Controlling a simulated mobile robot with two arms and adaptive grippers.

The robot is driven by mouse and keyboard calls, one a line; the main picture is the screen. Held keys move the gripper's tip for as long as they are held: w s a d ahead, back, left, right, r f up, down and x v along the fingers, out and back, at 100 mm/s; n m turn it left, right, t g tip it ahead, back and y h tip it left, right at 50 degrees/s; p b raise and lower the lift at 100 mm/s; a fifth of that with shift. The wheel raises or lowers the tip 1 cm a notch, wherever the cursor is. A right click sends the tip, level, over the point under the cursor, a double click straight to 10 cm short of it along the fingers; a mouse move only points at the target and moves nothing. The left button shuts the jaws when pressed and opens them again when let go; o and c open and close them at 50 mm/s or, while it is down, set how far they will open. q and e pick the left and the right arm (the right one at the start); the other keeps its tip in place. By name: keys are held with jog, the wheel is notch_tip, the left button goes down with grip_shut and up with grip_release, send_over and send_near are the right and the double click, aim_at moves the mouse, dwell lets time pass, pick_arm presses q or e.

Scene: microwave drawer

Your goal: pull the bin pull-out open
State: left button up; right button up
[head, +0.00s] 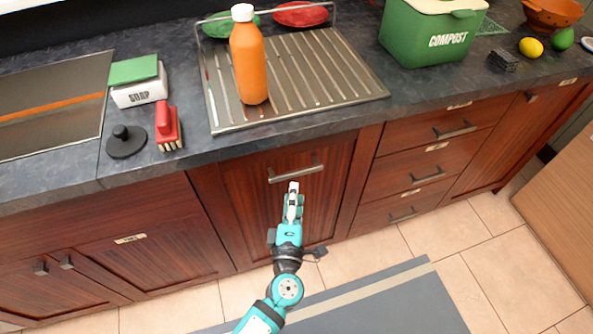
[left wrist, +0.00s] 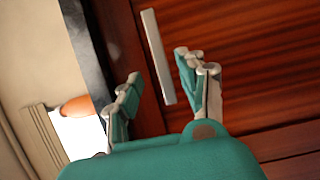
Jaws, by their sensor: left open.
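The bin pull-out (head: 258,205) is a dark red-brown wooden front under the counter, and it looks closed. Its grey horizontal bar handle (head: 296,173) is near its top edge. My left gripper (head: 293,188) is in front of the pull-out, just below the handle in the head view. In the left wrist view the open left gripper (left wrist: 161,72) has one finger on each side of the handle (left wrist: 153,45) in the picture. Nothing is held, and the remaining gap in depth to the handle is hard to tell. My right gripper is not in view.
Drawers (head: 425,165) stand right of the pull-out and a cabinet (head: 130,258) left. On the counter are a drainboard (head: 330,75) with an orange bottle (head: 248,58) and a green compost bin (head: 430,35). The floor in front holds a grey mat (head: 400,300); a wooden block (head: 565,200) is at right.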

aim_at(296, 175)
pick_arm(q)
jog(key=w, duration=0.7)
jog(key=shift+w+d, duration=0.15)
jog(key=shift+d, duration=0.15)
grip_shut()
